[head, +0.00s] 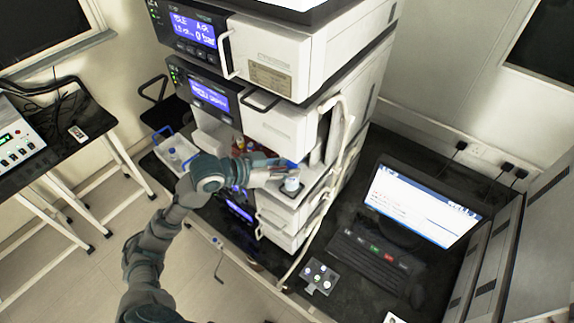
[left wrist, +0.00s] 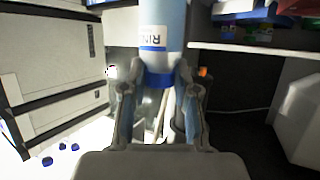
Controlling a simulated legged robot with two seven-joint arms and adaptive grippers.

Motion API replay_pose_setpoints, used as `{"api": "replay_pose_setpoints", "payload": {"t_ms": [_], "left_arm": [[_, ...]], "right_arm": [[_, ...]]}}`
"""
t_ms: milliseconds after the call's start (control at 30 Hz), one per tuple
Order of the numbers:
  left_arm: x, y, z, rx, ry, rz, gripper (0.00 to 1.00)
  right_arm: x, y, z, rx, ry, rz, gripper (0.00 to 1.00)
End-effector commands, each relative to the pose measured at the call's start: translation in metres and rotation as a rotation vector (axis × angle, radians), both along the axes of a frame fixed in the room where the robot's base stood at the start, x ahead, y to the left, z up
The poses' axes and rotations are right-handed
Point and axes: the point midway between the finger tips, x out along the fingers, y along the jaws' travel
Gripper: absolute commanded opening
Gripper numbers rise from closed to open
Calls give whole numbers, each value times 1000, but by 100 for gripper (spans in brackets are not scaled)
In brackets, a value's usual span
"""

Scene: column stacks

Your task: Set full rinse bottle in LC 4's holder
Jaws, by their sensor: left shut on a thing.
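The rinse bottle (head: 292,184) is a small pale bottle near the front right corner of the instrument stack's open bay. In the left wrist view the bottle (left wrist: 163,18) shows a white label with part of the word "RINSE" and a blue cap end. My left gripper (head: 284,170) is shut on its blue cap end, and its two fingers (left wrist: 160,88) sit on either side. A dark patch lies around the bottle's lower end on the white ledge. I cannot tell whether this is the holder or whether the bottle is seated. My right gripper is not in view.
The instrument stack (head: 270,130) has blue displays and a pale tube down its right side. Coloured bottles (head: 240,143) stand in its bay. A blue-handled tray (head: 172,150) is at left.

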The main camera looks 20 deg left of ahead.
Motion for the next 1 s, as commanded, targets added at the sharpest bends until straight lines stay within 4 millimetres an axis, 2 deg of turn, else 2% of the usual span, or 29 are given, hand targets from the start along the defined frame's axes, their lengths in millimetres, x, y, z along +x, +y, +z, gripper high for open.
{"api": "replay_pose_setpoints", "payload": {"t_ms": [567,1000], "left_arm": [[0,0,0,-1,-1,0,0],[0,0,-9,0,-1,1,0]], "right_arm": [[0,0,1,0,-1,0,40],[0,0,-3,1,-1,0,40]]}}
